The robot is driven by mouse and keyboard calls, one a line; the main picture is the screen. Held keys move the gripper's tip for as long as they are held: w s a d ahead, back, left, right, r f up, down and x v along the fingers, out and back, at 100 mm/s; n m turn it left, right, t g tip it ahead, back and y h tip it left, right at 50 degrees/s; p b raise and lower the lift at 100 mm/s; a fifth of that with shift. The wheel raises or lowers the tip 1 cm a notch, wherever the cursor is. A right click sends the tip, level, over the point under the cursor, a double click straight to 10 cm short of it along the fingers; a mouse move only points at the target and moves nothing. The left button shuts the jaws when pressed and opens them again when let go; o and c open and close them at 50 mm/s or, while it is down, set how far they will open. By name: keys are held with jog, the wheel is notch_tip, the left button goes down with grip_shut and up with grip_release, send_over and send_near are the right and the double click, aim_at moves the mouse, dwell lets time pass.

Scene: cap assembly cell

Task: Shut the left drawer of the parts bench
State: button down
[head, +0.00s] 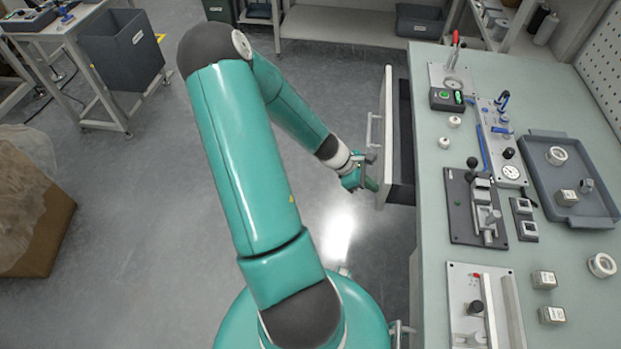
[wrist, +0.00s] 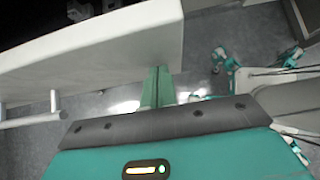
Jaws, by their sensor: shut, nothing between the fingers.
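The left drawer (head: 386,135) of the parts bench is pulled out. Its pale front stands off from the bench side, with a dark interior between. A bar handle (head: 373,132) is on the front's outer face. My gripper (head: 371,184) is at the near end of the drawer front, below the handle in the picture. In the wrist view, the shut green fingers (wrist: 157,88) reach up to the lower edge of the drawer front (wrist: 95,55), close to its right end. Whether they touch it is unclear. The handle (wrist: 30,120) is left of the fingers.
The bench top (head: 435,225) carries fixtures, small caps and a grey tray (head: 570,205). Another handle (head: 400,330) shows low on the bench near my base. Open floor (head: 150,230) lies left of the drawer. A cardboard box (head: 40,235) stands at far left.

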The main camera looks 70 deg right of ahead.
send_over(403, 203)
jog(key=shift+w+d, duration=0.2)
jog(key=shift+d, duration=0.05)
jog(key=shift+s, duration=0.3)
jog(key=shift+s+r, duration=0.1)
jog(key=shift+s, duration=0.05)
jog(key=w, duration=0.3)
jog(key=w+a, duration=0.1)
jog(key=w, duration=0.1)
jog(key=shift+w, duration=0.15)
jog(key=v, duration=0.9)
jog(key=shift+w+r, duration=0.2)
jog(key=shift+r, duration=0.05)
